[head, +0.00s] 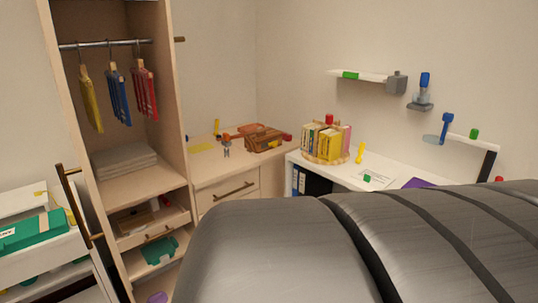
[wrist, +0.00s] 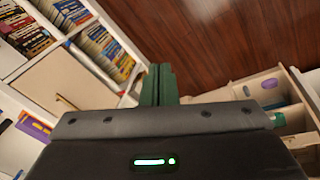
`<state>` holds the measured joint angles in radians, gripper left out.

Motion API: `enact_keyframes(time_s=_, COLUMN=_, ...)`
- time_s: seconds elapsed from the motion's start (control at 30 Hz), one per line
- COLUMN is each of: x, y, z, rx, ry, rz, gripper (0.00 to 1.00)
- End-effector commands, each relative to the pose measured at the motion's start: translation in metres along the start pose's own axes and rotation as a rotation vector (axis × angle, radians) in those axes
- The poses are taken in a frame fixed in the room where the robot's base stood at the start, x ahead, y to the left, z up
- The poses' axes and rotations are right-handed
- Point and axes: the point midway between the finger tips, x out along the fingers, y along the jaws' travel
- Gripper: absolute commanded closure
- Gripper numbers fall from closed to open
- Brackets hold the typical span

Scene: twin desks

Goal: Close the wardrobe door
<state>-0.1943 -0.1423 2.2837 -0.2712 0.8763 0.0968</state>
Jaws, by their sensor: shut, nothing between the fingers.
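The wardrobe (head: 180,120) stands open at the left of the head view, with its inside in plain sight. A long dark bar handle (head: 75,205) stands out at its left edge. The door (head: 62,130) there appears swung open and seen nearly edge-on; its face is hidden. A short brown bar (head: 180,39) sticks out from the right side; I cannot tell what it belongs to. My gripper (wrist: 158,85) shows in the wrist view as dark green fingers, shut and empty. It is not in the head view, so its distance from the door cannot be told.
Clothes (head: 118,92) hang above folded linen (head: 124,161) and an open drawer (head: 150,225). A white unit (head: 35,255) stands close left. A white desk (head: 400,180) is at right. The wrist view shows bookshelves (wrist: 95,45) and a brown wooden surface (wrist: 215,45).

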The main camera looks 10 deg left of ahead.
Motion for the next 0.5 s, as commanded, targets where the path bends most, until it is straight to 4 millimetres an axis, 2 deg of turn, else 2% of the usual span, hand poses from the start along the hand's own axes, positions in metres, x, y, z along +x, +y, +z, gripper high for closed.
enact_keyframes(time_s=0.03, x=-0.001, y=-0.006, z=-0.017, rx=-0.074, ry=0.0, rz=0.027, gripper=1.0)
enact_keyframes(time_s=0.27, x=-0.024, y=-0.035, z=-0.09, rx=-0.363, ry=0.028, rz=0.188, gripper=1.0)
enact_keyframes(time_s=0.37, x=-0.037, y=-0.056, z=-0.12, rx=-0.477, ry=0.057, rz=0.265, gripper=1.0)
enact_keyframes(time_s=0.5, x=-0.06, y=-0.096, z=-0.16, rx=-0.623, ry=0.118, rz=0.377, gripper=1.0)
